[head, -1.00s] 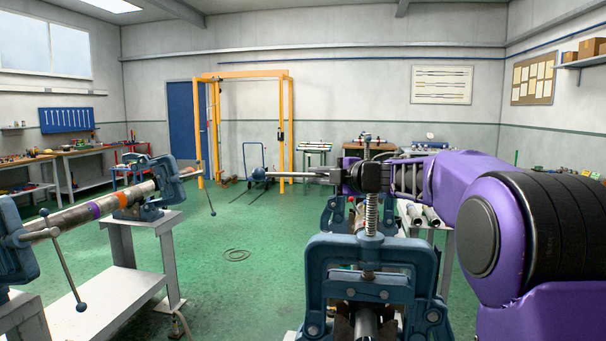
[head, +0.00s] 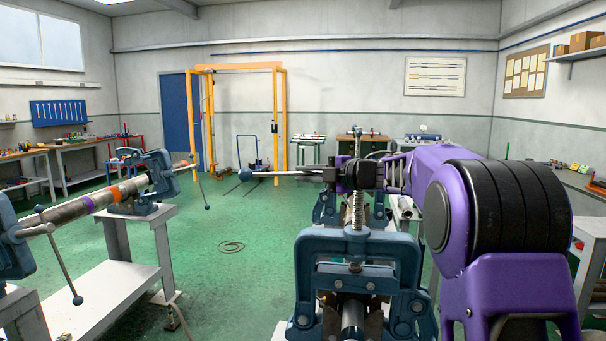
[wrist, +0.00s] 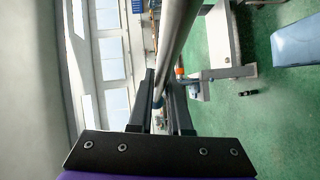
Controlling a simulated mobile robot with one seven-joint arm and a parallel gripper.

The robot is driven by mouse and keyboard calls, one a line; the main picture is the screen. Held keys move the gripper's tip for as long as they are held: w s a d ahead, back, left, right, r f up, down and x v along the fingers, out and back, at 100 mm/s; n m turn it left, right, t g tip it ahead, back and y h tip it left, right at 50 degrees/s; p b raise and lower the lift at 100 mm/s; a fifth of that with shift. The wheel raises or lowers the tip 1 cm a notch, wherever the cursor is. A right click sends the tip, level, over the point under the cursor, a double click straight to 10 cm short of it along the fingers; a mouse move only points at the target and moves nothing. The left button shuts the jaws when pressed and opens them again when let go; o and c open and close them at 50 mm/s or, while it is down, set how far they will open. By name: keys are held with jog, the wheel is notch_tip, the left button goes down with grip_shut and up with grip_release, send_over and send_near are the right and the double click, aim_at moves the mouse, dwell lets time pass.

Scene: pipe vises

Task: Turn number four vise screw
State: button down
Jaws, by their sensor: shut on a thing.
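The nearest vise has a blue yoke frame (head: 310,262) in the lower middle of the head view. Its threaded screw (head: 358,211) stands upright above the yoke. A steel handle bar (head: 290,173) with a dark ball (head: 245,172) on its left end lies about level at the top of the screw. My gripper (head: 342,173) is shut on this bar near the screw top, reaching in from the right. In the wrist view the grey bar (wrist: 177,38) passes between my two fingers (wrist: 160,105). I see no number on any vise.
A second bench (head: 100,290) at left carries a long pipe (head: 70,211) in two blue vises with hanging handles (head: 62,260). More vises stand behind the nearest one.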

jog(key=shift+f, duration=0.3)
jog(key=c, duration=0.8)
grip_release()
jog(key=shift+r, duration=0.15)
jog(key=shift+c, duration=0.2)
jog(key=v, duration=1.7)
jog(key=shift+s, duration=0.15)
jog(key=shift+d+r, duration=0.1)
jog(key=shift+c, duration=0.2)
